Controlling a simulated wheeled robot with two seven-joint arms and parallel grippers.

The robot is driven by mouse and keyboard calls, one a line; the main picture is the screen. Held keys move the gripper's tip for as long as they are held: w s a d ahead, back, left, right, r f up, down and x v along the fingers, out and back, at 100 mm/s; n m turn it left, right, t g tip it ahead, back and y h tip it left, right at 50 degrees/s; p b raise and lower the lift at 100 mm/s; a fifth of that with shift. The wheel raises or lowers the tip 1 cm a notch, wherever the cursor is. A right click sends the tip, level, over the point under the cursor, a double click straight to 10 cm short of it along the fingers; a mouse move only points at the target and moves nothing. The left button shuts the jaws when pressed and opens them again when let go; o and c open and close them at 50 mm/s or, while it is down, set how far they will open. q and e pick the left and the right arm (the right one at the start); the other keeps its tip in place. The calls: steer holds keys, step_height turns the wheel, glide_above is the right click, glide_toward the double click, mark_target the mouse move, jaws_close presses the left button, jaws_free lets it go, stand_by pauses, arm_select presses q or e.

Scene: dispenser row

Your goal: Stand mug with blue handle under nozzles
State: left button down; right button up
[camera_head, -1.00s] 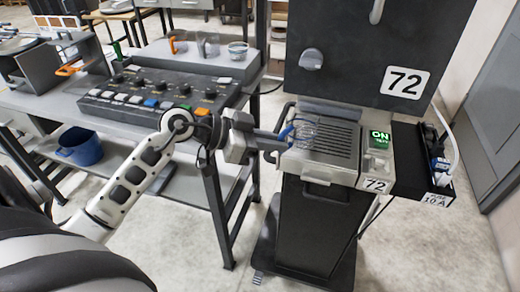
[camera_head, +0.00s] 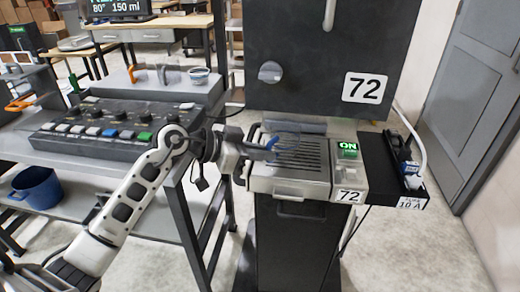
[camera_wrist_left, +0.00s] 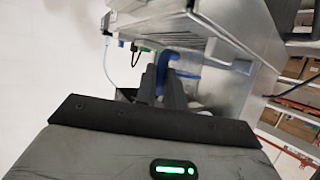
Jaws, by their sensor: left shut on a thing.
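The dispenser numbered 72 (camera_head: 305,70) has a slatted drip tray (camera_head: 313,153) low on its front. My left gripper (camera_head: 264,151) reaches over the tray's left side and is shut on the blue handle (camera_head: 271,143) of a clear mug. The mug's glass body is hard to make out against the slats, and I cannot tell whether it touches them. In the left wrist view the blue handle (camera_wrist_left: 165,64) shows between the two dark fingers (camera_wrist_left: 160,88). I cannot make out the nozzles. My right gripper is out of view.
A lit ON panel (camera_head: 348,150) is right of the tray, with a dark side shelf (camera_head: 398,178) beyond it. At left, a table carries a button console (camera_head: 112,125) and cups, including a clear one (camera_head: 200,73). A blue bucket (camera_head: 36,186) sits on its lower shelf.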

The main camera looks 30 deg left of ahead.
arm_select(q)
steer(key=shift+f, duration=0.55)
stand_by(0.4)
steer(key=c, duration=1.4)
jaws_free()
steer(key=v, duration=1.6)
steer(key=shift+b, duration=0.3)
steer(key=shift+s+d+f, duration=0.1)
